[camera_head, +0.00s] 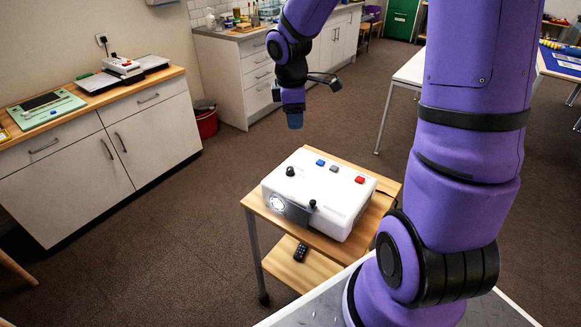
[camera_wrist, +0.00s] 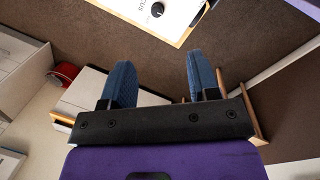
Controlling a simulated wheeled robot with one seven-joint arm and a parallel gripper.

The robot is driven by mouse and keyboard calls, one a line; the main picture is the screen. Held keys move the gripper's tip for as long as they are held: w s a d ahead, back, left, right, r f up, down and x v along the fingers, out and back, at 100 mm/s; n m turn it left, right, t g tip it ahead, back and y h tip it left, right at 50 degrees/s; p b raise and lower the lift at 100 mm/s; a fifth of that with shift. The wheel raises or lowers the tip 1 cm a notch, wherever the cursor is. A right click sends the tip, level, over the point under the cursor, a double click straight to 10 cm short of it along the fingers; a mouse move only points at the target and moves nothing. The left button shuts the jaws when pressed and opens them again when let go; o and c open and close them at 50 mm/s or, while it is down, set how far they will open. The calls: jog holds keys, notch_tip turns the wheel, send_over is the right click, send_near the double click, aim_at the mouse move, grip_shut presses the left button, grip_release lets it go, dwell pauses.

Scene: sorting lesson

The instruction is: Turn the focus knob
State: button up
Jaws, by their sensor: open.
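The white projector (camera_head: 322,180) stands on a small wooden cart in the head view. A round black knob (camera_head: 290,171) sits on its top at the left, and a second dark knob (camera_head: 312,204) is at the front edge by the lit lens (camera_head: 277,202). In the wrist view a black knob (camera_wrist: 157,9) with partly cut-off lettering beside it shows on the white top (camera_wrist: 178,14) at the upper edge. My gripper (camera_wrist: 159,70) is open, its two blue fingers apart and empty. In the head view my gripper (camera_head: 294,120) hangs above and behind the projector, clear of it.
The cart's wooden top (camera_head: 376,181) has little free room around the projector. A dark remote (camera_head: 300,252) lies on its lower shelf. Blue, grey and red buttons (camera_head: 360,180) are on the projector's top. White cabinets (camera_head: 100,150) and a red bin (camera_head: 205,120) stand to the left.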

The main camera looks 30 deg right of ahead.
aim_at(290, 168)
jog(key=w+f+n, duration=0.1)
jog(key=f, duration=0.6)
jog(key=w+f+n+y, duration=0.1)
jog(key=f, duration=0.6)
jog(key=w+d+f+n, duration=0.1)
jog(key=w+f, duration=0.1)
jog(key=f, duration=0.5)
jog(key=shift+w+d+n+g+y, duration=0.1)
jog(key=shift+n+g+y, duration=0.2)
jog(key=shift+n+g, duration=0.1)
